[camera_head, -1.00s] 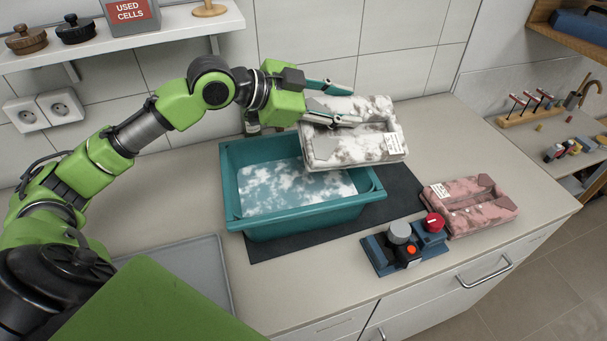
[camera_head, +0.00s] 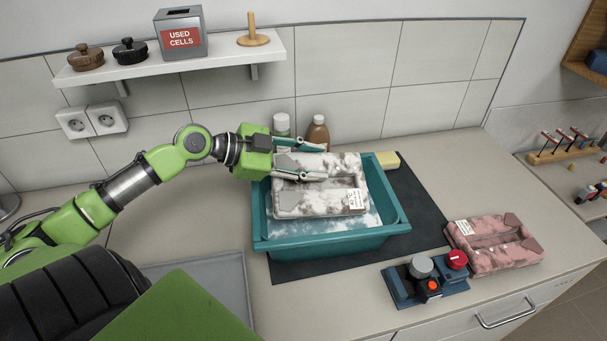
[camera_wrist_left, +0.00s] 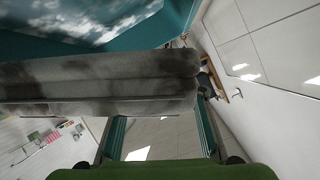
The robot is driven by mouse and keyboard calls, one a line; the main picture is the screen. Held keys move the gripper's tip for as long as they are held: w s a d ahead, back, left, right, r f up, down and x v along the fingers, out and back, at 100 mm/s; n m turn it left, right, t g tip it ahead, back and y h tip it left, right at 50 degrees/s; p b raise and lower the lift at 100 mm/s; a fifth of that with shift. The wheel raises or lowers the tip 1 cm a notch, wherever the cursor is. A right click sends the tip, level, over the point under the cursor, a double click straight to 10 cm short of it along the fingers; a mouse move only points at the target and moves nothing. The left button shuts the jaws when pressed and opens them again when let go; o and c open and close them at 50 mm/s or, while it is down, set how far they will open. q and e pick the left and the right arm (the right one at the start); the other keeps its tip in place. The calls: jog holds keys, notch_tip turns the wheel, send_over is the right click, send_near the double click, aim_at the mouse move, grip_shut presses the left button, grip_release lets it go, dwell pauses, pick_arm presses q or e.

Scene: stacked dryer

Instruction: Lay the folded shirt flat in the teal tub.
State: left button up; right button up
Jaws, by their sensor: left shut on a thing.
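The folded shirt (camera_head: 318,200), a grey-and-white mottled bundle with a white label, is in my left gripper (camera_head: 322,161). The gripper comes from the left and is shut on the bundle's back left part. The shirt is over the teal tub (camera_head: 330,244), covering its back and left part in the head view. I cannot tell whether it touches the tub. White mottled patches show on the tub's floor in front. In the left wrist view the shirt (camera_wrist_left: 100,88) spans the left and middle, with the teal tub (camera_wrist_left: 135,40) behind it. My right gripper is not in view.
The tub stands on a dark mat (camera_head: 425,225). A pink folded bundle (camera_head: 500,250) and a blue device with knobs (camera_head: 425,285) lie at the right front. Bottles (camera_head: 317,133) and a yellow block (camera_head: 390,161) stand behind the tub. A grey tray (camera_head: 205,280) lies left.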

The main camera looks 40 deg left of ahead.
aim_at(304, 183)
pick_arm(q)
jog(key=shift+s+a+f, duration=0.25)
jog(key=shift+a+f, duration=0.25)
jog(key=shift+f, duration=0.15)
jog(key=f, duration=0.1)
jog(key=f+p, duration=0.2)
jog(key=shift+s+a+f, duration=0.2)
jog(key=shift+a+f, duration=0.15)
jog(key=shift+f, duration=0.2)
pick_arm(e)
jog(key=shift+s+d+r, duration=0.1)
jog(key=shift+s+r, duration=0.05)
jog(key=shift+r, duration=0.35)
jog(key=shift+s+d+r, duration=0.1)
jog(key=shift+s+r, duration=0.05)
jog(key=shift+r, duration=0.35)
pick_arm(q)
jog(key=shift+f, duration=0.1)
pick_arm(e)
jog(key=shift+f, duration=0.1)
pick_arm(q)
jog(key=shift+f+b, duration=0.45)
jog(key=shift+b, duration=0.3)
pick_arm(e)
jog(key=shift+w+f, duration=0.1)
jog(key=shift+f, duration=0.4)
pick_arm(q)
jog(key=shift+f, duration=0.1)
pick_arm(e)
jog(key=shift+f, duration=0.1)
